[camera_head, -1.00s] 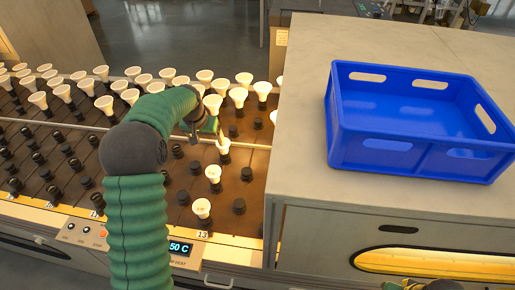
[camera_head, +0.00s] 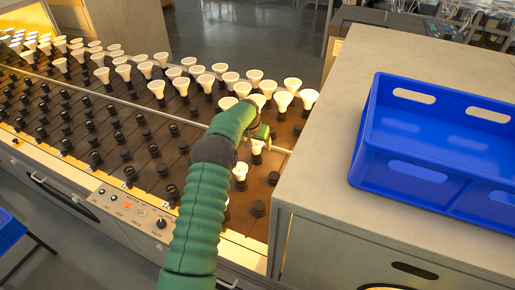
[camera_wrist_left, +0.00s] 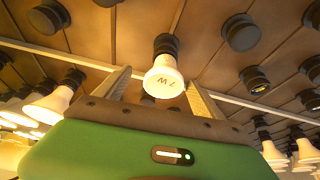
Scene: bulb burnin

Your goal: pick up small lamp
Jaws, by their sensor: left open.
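Several white lamps with flared heads stand in black sockets on the brown rack. A small lamp (camera_head: 240,172) stands in the front part of the rack, and another small lamp (camera_head: 257,147) is just by my left gripper (camera_head: 263,134). In the left wrist view a white lamp marked "7W" (camera_wrist_left: 163,80) sits in its black socket between the two fingers of my open left gripper (camera_wrist_left: 160,92). I cannot tell whether the fingers touch it. My right gripper is out of view.
A blue crate (camera_head: 370,165) stands on the grey cabinet top (camera_head: 325,165) to the right of the rack. Larger lamps (camera_head: 284,98) crowd behind my gripper. Empty black sockets (camera_head: 258,209) fill much of the front rack. A control panel (camera_head: 130,208) is on the front edge.

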